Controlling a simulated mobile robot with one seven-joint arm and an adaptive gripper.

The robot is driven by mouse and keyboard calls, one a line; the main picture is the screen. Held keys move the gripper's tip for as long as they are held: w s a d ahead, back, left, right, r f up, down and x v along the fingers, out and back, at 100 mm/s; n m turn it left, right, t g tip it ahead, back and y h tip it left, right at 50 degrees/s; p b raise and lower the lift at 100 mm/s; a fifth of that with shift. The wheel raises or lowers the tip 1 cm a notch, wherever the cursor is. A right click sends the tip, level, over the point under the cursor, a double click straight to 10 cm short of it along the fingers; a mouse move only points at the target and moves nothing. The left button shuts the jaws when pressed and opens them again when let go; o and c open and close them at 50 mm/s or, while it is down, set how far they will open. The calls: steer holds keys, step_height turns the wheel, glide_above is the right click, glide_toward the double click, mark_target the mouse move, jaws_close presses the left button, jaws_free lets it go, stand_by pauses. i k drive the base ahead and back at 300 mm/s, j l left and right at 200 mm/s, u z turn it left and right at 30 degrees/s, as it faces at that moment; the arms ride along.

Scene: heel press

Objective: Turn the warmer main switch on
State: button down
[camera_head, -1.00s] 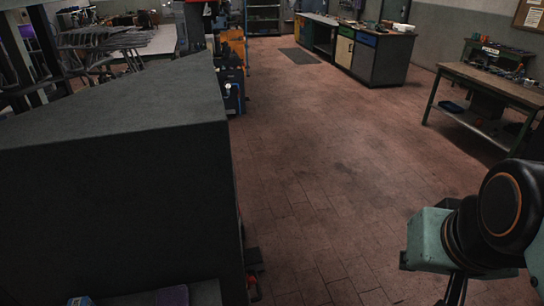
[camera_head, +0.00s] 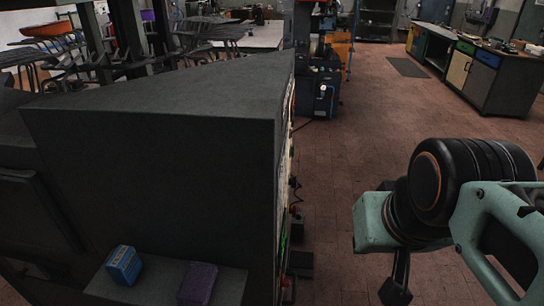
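The warmer is likely the large dark grey cabinet (camera_head: 150,150) filling the left of the view. Its right face (camera_head: 288,165) shows only at a steep angle, with small fittings and a green glow low down. I cannot make out the main switch there. My arm, with a black joint and teal links, hangs at the right, apart from the cabinet across a gap of floor. A dark part below the teal block looks like my gripper (camera_head: 397,280); its fingers are not clear enough to show whether it is open. Nothing held is visible.
A blue box (camera_head: 124,265) and a purple block (camera_head: 198,283) sit on a ledge in front of the cabinet. A blue machine (camera_head: 322,85) stands behind its right side. The brick floor (camera_head: 350,155) to the right is open, up to a workbench (camera_head: 490,75).

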mark_target(284, 282)
steer(key=i+l+u, duration=0.2)
steer(key=u, duration=0.2)
steer(key=i+l+u, duration=0.2)
steer(key=u, duration=0.15)
steer(key=k+l+u, duration=0.1)
steer(key=k, duration=0.25)
